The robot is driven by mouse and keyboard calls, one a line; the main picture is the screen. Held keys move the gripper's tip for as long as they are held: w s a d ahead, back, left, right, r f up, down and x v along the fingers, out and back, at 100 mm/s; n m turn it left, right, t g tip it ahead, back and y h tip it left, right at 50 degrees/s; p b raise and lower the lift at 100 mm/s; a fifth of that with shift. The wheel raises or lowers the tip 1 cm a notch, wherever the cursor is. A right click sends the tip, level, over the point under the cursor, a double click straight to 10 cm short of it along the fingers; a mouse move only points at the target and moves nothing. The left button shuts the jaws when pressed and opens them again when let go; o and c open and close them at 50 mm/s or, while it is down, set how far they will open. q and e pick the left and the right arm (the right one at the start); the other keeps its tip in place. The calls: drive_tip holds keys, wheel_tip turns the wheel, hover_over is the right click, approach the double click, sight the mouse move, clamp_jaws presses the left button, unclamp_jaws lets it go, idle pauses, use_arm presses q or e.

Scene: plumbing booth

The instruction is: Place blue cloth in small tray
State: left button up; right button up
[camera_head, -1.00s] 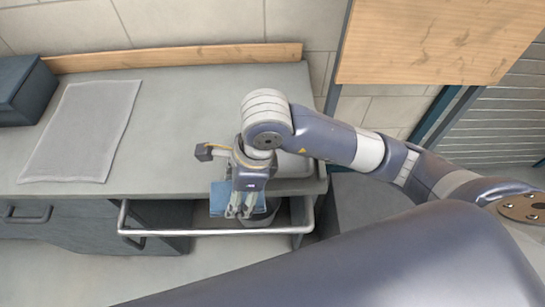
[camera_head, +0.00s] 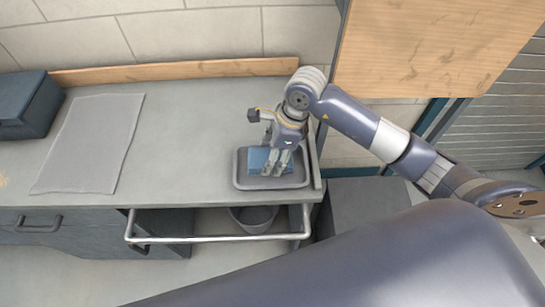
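The blue cloth (camera_head: 259,158) is a small folded rectangle at my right gripper's fingers. The small tray (camera_head: 241,180) is grey with a raised rim and sits at the right end of the counter. My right gripper (camera_head: 276,172) points down over the tray, with the cloth inside the tray's outline. The fingers overlap the cloth, and part of it is hidden behind them. I cannot tell whether the fingers still grip it or whether it touches the tray floor. My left gripper is not in view.
A grey mat (camera_head: 90,143) lies on the left of the counter (camera_head: 185,150), beside a dark blue box (camera_head: 28,105). The counter's middle is clear.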

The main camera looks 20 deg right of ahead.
wheel_tip(320, 180, down, 4)
drive_tip(key=shift+d+r+p, duration=0.1)
drive_tip(key=shift+r+p, duration=0.15)
drive_tip(key=shift+p, duration=0.5)
drive_tip(key=shift+f, duration=0.1)
drive_tip(key=o, duration=0.7)
drive_tip(key=shift+o, duration=0.2)
drive_tip(key=shift+w+d+r, duration=0.1)
drive_tip(key=shift+r, duration=0.3)
drive_tip(key=b+v, duration=0.3)
drive_tip(key=v, duration=0.8)
drive_tip(key=shift+r, duration=0.2)
